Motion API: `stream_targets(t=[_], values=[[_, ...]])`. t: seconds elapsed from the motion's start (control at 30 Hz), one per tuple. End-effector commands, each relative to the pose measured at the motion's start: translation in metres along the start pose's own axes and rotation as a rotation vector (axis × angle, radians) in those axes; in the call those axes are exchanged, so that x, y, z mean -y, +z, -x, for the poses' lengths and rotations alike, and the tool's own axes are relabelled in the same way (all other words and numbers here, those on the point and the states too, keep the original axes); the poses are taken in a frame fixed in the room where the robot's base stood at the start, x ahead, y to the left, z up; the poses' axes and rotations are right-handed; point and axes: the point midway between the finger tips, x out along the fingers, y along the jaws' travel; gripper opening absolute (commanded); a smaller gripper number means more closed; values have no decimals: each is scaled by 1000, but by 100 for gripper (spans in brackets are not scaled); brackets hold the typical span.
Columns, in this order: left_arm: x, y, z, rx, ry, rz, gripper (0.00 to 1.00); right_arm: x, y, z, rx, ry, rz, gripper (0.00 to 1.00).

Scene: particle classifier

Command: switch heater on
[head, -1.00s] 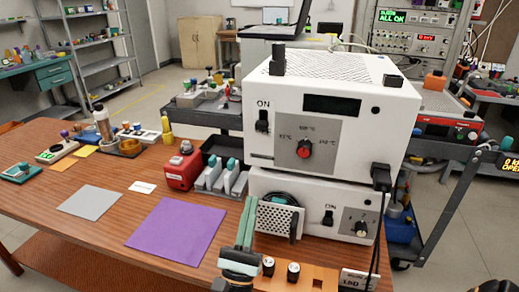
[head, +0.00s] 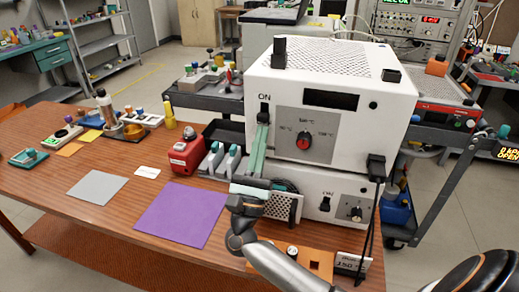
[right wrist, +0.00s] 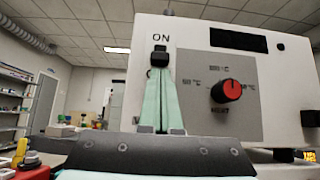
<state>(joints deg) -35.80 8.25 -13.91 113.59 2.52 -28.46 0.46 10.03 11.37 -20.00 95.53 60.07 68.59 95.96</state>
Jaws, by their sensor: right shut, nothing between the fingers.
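The upper white box (head: 345,90), with a red temperature knob (head: 303,142), stands on the right of the wooden table. Its black switch (head: 263,113) is under the word ON at the left of the front face. The switch also shows in the right wrist view (right wrist: 160,53). My right gripper (head: 262,128) is shut and empty, its teal fingers pointing up along the front face. Its fingertips (right wrist: 165,72) are right at the lower end of the switch and cover part of it. I cannot tell whether they touch. My left gripper is not in view.
A second white box (head: 318,183) with its own ON switch and a fan grille stands underneath. A red device (head: 187,156), a purple mat (head: 182,216) and a grey mat (head: 97,187) lie to the left. A black cable hangs at the right.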

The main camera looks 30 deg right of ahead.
Motion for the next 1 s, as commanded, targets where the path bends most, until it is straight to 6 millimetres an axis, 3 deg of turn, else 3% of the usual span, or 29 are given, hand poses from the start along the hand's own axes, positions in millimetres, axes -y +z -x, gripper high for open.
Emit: stream_targets(t=[0.27,0.47,0.7,1.0], values=[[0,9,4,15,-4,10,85,0,4,-4,0,1,0,0],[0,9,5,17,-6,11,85,0,6,-5,1,0,0,0],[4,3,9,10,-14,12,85,0,25,-24,1,-1,0,0],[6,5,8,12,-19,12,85,0,25,-24,5,-1,-1,0]])
